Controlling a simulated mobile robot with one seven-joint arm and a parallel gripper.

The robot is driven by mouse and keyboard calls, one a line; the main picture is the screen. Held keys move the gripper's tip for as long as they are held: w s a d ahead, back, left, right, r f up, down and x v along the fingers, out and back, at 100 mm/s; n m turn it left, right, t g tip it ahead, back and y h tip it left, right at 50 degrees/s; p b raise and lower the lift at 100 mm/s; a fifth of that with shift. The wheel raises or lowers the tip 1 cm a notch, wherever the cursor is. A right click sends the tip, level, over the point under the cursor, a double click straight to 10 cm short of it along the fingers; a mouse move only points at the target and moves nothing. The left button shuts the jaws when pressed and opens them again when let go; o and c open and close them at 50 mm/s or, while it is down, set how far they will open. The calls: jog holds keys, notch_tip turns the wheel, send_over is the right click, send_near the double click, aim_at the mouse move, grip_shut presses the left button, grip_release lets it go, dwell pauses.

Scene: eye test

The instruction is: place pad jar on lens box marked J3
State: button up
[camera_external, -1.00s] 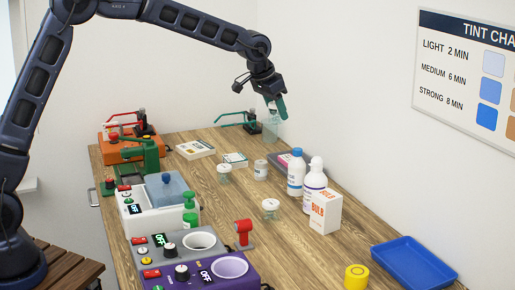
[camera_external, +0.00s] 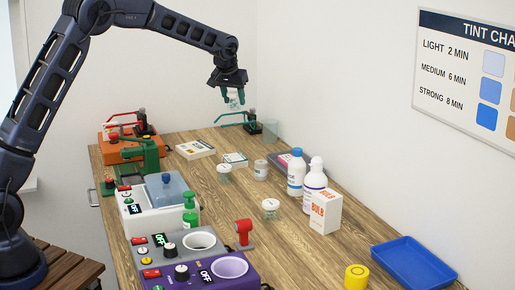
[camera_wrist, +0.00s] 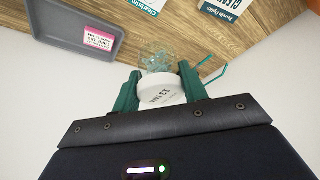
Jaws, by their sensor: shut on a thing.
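My gripper (camera_external: 234,97) is shut on a pale jar (camera_external: 236,103) and holds it in the air above the far end of the table. In the wrist view its white lid (camera_wrist: 160,90) sits between my green fingers, with small dark print hard to read. A clear greenish shape shows just beyond the lid; I cannot tell whether it is the jar's body or a glass behind. Two flat white boxes lie below on the table: a larger one (camera_external: 195,149) and a smaller one (camera_external: 235,159). I cannot read a J3 mark on either.
A clear glass (camera_external: 271,131) and a green-armed stand (camera_external: 253,122) are near the held jar. Small jars (camera_external: 224,173) (camera_external: 261,170) (camera_external: 270,209), bottles (camera_external: 296,174) and a dark tray (camera_wrist: 75,40) stand nearer. Devices line the left edge. The front middle is fairly clear.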

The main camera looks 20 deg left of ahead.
notch_tip(320, 180, down, 17)
jog(key=shift+f, duration=0.15)
dwell(0.5)
jog(key=shift+f, duration=0.15)
jog(key=o, duration=1)
